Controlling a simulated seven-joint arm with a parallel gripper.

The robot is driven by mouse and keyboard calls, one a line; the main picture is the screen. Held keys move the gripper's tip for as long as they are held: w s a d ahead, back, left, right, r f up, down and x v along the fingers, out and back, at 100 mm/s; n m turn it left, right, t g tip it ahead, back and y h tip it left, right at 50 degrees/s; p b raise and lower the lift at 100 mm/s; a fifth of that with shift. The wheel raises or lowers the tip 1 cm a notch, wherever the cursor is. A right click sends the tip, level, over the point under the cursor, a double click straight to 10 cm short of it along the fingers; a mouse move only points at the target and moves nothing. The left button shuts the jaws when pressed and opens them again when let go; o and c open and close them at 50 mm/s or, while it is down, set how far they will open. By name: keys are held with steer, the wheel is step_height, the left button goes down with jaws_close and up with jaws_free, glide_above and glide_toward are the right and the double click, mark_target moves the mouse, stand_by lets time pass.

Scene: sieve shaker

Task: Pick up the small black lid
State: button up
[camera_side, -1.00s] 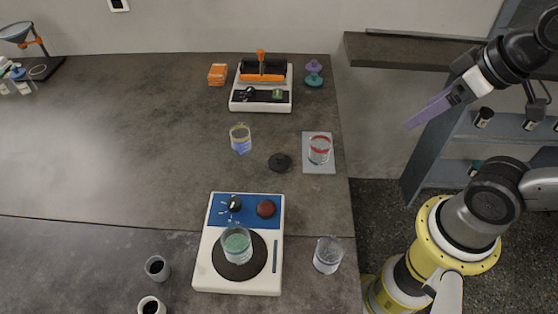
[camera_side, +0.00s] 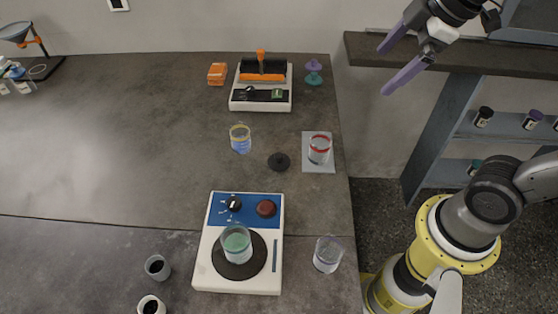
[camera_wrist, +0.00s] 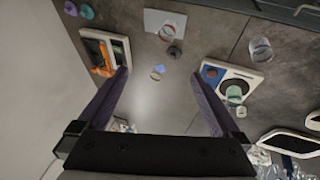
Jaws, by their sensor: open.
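The small black lid (camera_side: 279,161) lies flat on the grey bench, between a beaker of blue liquid (camera_side: 241,140) and a red-banded beaker (camera_side: 319,150). In the wrist view the lid (camera_wrist: 174,53) shows as a small dark disc above and right of the picture's middle. My gripper (camera_side: 383,72) is open, with its two long purple fingers apart. It is raised to the right of the bench, well away from the lid. In the wrist view the gripper (camera_wrist: 160,73) has nothing held between its fingers.
The red-banded beaker stands on a pale pad (camera_side: 319,168). A white hotplate (camera_side: 213,272) carries a beaker of green liquid (camera_side: 237,239); a clear beaker (camera_side: 327,254) stands beside it. A white device with an orange bar (camera_side: 262,104) stands behind. The bench's left side is mostly clear.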

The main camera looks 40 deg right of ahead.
steer(key=w+a+f+n+g, duration=0.25)
steer(key=w+a+n, duration=0.2)
steer(key=w, duration=0.55)
steer(key=n+g, duration=0.3)
steer(key=n, duration=0.1)
glide_above(279, 155)
steer(key=f, duration=2.1)
steer(key=shift+s+f, duration=0.2)
steer(key=shift+f, duration=0.1)
steer(key=shift+w+f, duration=0.15)
steer(key=shift+f, duration=1.45)
steer(key=shift+w+f, duration=0.1)
steer(key=shift+f, duration=1.5)
steer(key=shift+c, duration=0.3)
steer(key=c, duration=1.2)
